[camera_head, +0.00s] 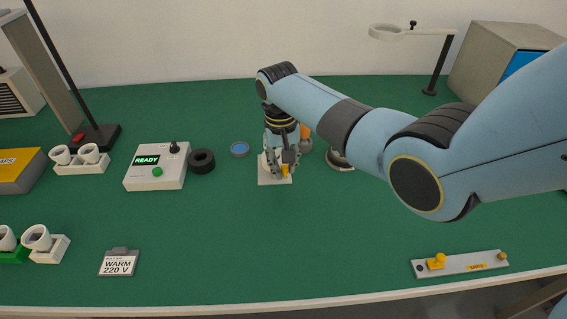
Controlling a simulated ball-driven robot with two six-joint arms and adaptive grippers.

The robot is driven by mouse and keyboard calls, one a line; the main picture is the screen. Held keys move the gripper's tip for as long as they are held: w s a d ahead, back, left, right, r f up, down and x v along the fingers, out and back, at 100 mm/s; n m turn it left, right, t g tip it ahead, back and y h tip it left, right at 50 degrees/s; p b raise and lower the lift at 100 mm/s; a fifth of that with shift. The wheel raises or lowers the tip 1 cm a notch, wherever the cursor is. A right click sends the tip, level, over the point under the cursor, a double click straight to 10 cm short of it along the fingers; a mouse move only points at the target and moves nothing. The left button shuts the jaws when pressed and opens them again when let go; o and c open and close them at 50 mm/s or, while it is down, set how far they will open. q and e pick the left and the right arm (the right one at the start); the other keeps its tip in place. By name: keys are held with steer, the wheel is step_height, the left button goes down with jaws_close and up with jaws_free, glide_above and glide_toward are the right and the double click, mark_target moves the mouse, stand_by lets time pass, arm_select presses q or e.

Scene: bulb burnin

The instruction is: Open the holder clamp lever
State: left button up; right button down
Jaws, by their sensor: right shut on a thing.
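The yellow clamp lever (285,171) shows between and just below the fingertips. The gripper is shut on this lever. How far the lever is turned cannot be made out. My left gripper is out of view.
A tester box marked READY (146,172), a black ring (202,161) and a blue disc (240,149) lie left of the holder. White socket blocks (82,168) stand farther left. A WARM 220 V card (120,263) and a grey bar (465,264) lie near the front edge. The front middle is clear.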

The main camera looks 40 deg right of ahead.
steer(key=shift+d+r+n+p, duration=0.15)
steer(key=shift+d+n+p, duration=0.25)
steer(key=shift+n+p, duration=0.45)
steer(key=n, duration=0.1)
steer(key=d+n, duration=0.1)
steer(key=n, duration=0.1)
steer(key=shift+w+p, duration=0.2)
steer(key=shift+p, duration=0.15)
steer(key=n, duration=0.1)
steer(key=d+n, duration=0.1)
steer(key=n, duration=0.1)
steer(key=shift+w, duration=0.35)
steer(key=shift+w+d+n+t, duration=0.15)
steer(key=shift+w+d+n, duration=0.1)
steer(key=shift+n, duration=0.7)
steer(key=shift+w+d+n+t, duration=0.15)
steer(key=shift+w+n, duration=0.05)
steer(key=shift+n, duration=0.7)
steer(key=c, duration=1.2)
jaws_free()
